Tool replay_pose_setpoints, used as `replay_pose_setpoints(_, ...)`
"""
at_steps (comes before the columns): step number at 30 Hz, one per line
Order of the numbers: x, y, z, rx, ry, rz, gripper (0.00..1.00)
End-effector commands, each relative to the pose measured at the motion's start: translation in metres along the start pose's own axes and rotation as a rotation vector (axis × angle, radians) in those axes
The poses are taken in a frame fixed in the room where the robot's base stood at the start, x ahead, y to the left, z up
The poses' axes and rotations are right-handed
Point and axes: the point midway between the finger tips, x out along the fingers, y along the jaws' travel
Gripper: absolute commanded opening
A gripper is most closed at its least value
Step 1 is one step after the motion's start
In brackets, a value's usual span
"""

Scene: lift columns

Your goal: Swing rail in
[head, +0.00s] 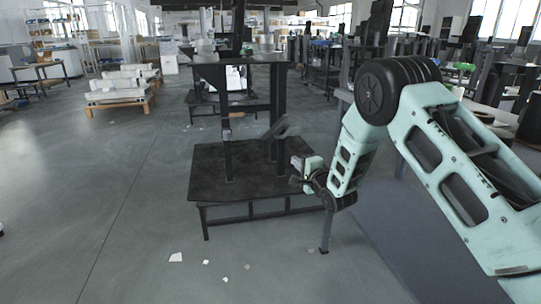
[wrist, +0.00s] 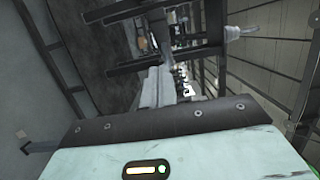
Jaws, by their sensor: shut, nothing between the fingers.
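A dark low table (head: 240,195) stands in the middle of the head view, with two dark upright columns (head: 227,130) on it. In the wrist view the columns (wrist: 185,53) appear sideways, and my fingers are not clear.
Wooden pallets with white loads (head: 118,88) stand at the left. Paper scraps (head: 176,257) lie on the open floor in front. Racks and machines crowd the right.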

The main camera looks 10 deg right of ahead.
Motion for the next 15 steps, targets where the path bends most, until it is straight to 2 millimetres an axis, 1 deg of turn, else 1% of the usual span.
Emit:
replay_pose_setpoints(9,0.002,0.000,0.000,-0.001,0.000,0.001,0.00)
replay_pose_setpoints(11,0.006,0.000,0.000,-0.002,0.000,0.000,0.00)
replay_pose_setpoints(15,0.025,0.002,0.001,-0.003,-0.001,-0.001,0.00)
